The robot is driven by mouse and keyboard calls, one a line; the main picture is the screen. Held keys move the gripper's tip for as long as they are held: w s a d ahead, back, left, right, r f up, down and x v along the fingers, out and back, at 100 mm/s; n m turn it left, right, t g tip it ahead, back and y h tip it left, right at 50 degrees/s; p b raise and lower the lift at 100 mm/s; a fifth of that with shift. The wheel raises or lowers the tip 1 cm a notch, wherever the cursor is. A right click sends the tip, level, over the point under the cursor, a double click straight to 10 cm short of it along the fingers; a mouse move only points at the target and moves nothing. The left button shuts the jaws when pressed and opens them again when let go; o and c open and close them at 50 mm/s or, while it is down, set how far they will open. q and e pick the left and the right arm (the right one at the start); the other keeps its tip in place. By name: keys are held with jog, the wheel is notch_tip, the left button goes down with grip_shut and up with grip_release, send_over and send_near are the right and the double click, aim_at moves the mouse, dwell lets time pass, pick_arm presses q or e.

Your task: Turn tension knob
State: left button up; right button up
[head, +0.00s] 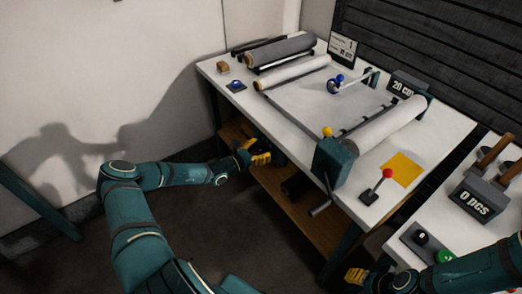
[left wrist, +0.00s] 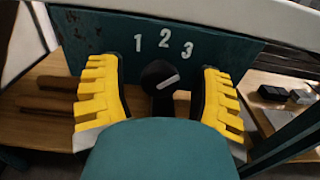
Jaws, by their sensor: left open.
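The tension knob (left wrist: 158,73) is round and black, with a white pointer line slanting up to the right, roughly toward the 3. It sits on a teal panel (left wrist: 105,38) marked 1, 2, 3 in the left wrist view. My left gripper (head: 258,153) is at the table's front edge in the head view, where the knob is hidden. In the left wrist view its yellow fingers are open, one on each side of the knob, with visible gaps. My right gripper (head: 356,275) shows only partly at the bottom of the head view; its opening is unclear.
The white table (head: 300,95) carries grey and white rolls, a teal crank box (head: 333,160) and a red-topped lever (head: 387,174). A wooden shelf (head: 290,200) lies below. A second table with a "0 pcs" display (head: 474,200) stands at right.

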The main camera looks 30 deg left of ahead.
pick_arm(q)
grip_shut()
jog(key=n+p, duration=0.2)
jog(key=n, duration=0.1)
jog(key=shift+r+n, duration=0.1)
jog(key=shift+n, duration=0.3)
jog(key=n, duration=0.3)
jog(key=shift+n+p, duration=0.3)
jog(key=shift+p, duration=0.05)
jog(key=n, duration=0.5)
jog(key=shift+d, duration=0.1)
jog(key=n, duration=0.5)
jog(key=shift+s+n, duration=0.1)
jog(key=shift+n, duration=0.2)
